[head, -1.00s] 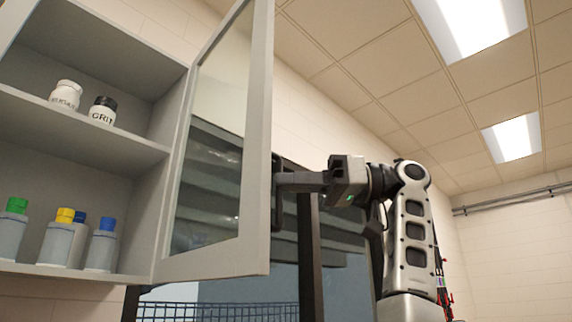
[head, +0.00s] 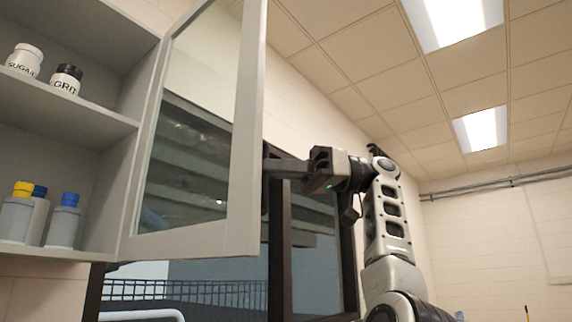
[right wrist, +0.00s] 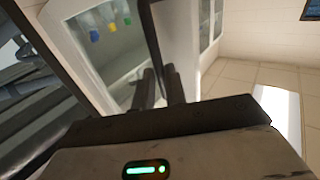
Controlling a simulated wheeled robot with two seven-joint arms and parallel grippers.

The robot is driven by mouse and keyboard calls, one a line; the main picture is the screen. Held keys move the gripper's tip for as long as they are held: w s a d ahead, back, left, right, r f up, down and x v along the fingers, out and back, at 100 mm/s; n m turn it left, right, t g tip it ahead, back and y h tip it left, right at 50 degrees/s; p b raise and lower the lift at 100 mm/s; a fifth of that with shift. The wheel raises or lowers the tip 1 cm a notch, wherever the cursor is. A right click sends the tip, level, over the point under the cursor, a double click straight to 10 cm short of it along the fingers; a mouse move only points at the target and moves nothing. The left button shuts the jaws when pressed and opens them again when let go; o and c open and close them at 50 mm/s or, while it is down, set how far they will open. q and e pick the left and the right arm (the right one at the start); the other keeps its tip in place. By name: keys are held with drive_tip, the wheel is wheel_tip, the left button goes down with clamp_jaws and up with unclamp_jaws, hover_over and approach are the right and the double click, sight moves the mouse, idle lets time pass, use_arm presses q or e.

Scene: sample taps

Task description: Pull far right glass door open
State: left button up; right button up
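The glass door (head: 243,130), with a pale grey frame, stands swung well open from the wall cabinet in the head view. Its dark handle (head: 265,192) shows only as a strip at the free edge, on the far side. My right gripper (head: 272,167) reaches in from the right at this handle. In the right wrist view its two dark fingers (right wrist: 160,87) are close together against the door (right wrist: 178,40) and appear shut on the handle. The handle between them is mostly hidden. My left gripper is in neither view.
The open cabinet shelves (head: 95,118) hold a white jar (head: 25,60), a black-lidded jar (head: 66,80) and bottles with yellow and blue caps (head: 63,220). A dark-framed window (head: 315,250) is behind the door. Free room shows right of my arm.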

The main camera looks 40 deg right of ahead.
drive_tip(key=o, duration=0.3)
drive_tip(key=shift+w+a+f, duration=0.2)
drive_tip(key=shift+w, duration=0.25)
drive_tip(key=shift+w+a+f, duration=0.15)
drive_tip(key=shift+w, duration=0.25)
drive_tip(key=shift+o, duration=0.2)
drive_tip(key=shift+w+a+h, duration=0.15)
drive_tip(key=shift+w+h, duration=0.15)
drive_tip(key=shift+w, duration=0.05)
drive_tip(key=shift+s+d, duration=0.25)
drive_tip(key=shift+s, duration=0.05)
drive_tip(key=v, duration=0.7)
drive_tip(key=shift+d, duration=0.3)
drive_tip(key=shift+f, duration=0.1)
